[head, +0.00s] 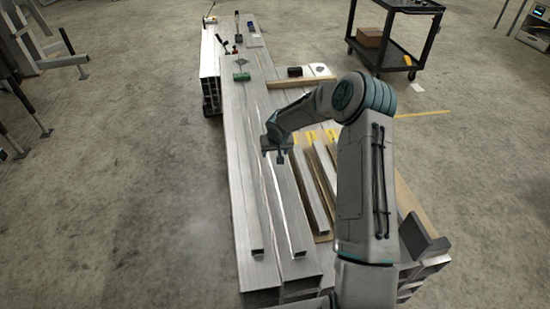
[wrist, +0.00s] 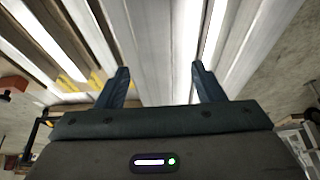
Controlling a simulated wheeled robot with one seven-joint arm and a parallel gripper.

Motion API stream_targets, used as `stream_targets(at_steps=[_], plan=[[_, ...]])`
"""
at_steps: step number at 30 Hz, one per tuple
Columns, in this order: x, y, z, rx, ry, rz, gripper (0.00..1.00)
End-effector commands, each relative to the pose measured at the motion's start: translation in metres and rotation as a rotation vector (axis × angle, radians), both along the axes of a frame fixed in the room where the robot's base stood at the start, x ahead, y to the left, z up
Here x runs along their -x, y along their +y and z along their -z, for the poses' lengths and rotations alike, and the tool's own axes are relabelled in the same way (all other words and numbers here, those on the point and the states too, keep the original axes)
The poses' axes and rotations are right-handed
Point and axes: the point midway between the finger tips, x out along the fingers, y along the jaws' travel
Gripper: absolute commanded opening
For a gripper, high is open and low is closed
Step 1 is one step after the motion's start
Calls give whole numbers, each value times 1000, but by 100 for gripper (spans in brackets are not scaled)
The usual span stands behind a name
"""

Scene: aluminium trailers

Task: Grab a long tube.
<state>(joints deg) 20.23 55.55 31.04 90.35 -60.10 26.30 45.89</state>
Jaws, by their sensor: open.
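Two long silver square tubes lie lengthwise on the aluminium trailer bed (head: 240,200). The left long tube (head: 252,205) and the right long tube (head: 287,205) run nearly parallel, with their near ends close to the bed's front. My gripper (head: 277,156) is above the right long tube's line and hides part of it in the head view. In the wrist view my gripper (wrist: 160,76) is open, its two fingers apart with nothing held. Long silver surfaces run between and beyond the fingers. I cannot tell how high the fingers are above them.
Shorter tubes (head: 313,196) lie on a wooden board right of the long ones, beside yellow markings. Small tools, including a green one (head: 242,76) and a black one (head: 295,72), sit farther back. A black cart (head: 397,30) stands behind right.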

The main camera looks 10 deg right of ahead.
Motion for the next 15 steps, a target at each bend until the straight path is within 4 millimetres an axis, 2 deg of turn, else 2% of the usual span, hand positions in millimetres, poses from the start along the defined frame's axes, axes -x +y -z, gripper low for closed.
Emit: stream_targets(at_steps=[8, 15], plan=[[-6, -1, 11, -1, 2, 1, 62], [-19, -4, 33, -1, 2, 0, 62]])
